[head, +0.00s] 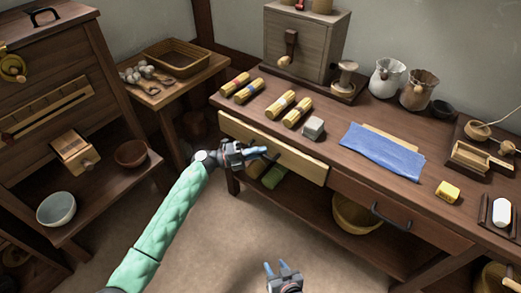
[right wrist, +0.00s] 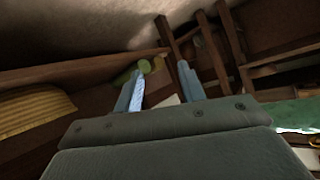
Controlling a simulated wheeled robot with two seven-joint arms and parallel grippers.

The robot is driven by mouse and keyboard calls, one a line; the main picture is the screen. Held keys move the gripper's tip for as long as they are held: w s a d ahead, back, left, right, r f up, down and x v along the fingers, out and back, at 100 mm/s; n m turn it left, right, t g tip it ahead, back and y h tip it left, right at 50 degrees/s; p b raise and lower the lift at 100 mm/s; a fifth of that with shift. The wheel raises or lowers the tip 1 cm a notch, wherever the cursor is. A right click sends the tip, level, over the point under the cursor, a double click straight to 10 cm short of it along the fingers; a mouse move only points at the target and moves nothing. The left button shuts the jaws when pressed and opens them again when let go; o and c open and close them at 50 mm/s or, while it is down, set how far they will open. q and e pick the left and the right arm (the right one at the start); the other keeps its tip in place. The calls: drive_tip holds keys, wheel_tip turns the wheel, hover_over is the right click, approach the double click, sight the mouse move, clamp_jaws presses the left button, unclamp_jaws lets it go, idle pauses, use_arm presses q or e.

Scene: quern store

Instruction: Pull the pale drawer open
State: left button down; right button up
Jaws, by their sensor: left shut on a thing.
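The pale drawer (head: 300,163) is under the left part of the long wooden table, its light wood front facing me. Its front seems to stand slightly out from the table edge; how far is hard to tell. My left gripper (head: 262,154) is at the middle of this front, shut on its dark handle (head: 272,158), which the fingers partly hide. My right gripper (head: 276,266) is low in the head view, away from the table. Its fingers are apart with nothing between them, as the right wrist view (right wrist: 160,90) also shows.
A darker drawer (head: 387,215) with a black handle is to the right. Yellow bundles (head: 297,111), a grey block (head: 313,128) and a blue cloth (head: 382,152) lie on the tabletop. A basket (head: 355,216) and green roll (head: 273,177) are below. The floor in front is clear.

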use_arm(q)
drive_tip(key=s+a+p, duration=0.2)
drive_tip(key=s+a, duration=0.5)
drive_tip(key=s, duration=0.3)
drive_tip(key=s+a+p, duration=0.1)
drive_tip(key=s+a, duration=0.6)
drive_tip(key=s, duration=0.2)
drive_tip(key=shift+s+a+p, duration=0.15)
drive_tip(key=shift+s+p, duration=0.2)
use_arm(e)
drive_tip(key=s+d+f+g, duration=0.1)
drive_tip(key=s+f+g, duration=0.2)
drive_tip(key=s+f, duration=0.2)
drive_tip(key=shift+s+g+h, duration=0.3)
drive_tip(key=shift+s, duration=0.85)
drive_tip(key=shift+f, duration=0.1)
use_arm(q)
drive_tip(key=c, duration=1.5)
unclamp_jaws()
drive_tip(key=shift+o, duration=0.2)
drive_tip(key=s+a+f, duration=0.1)
drive_tip(key=a, duration=0.6)
drive_tip(key=shift+a+b, duration=0.3)
drive_tip(key=shift+a, duration=0.05)
use_arm(e)
drive_tip(key=shift+s+f, duration=0.1)
drive_tip(key=shift+f, duration=0.3)
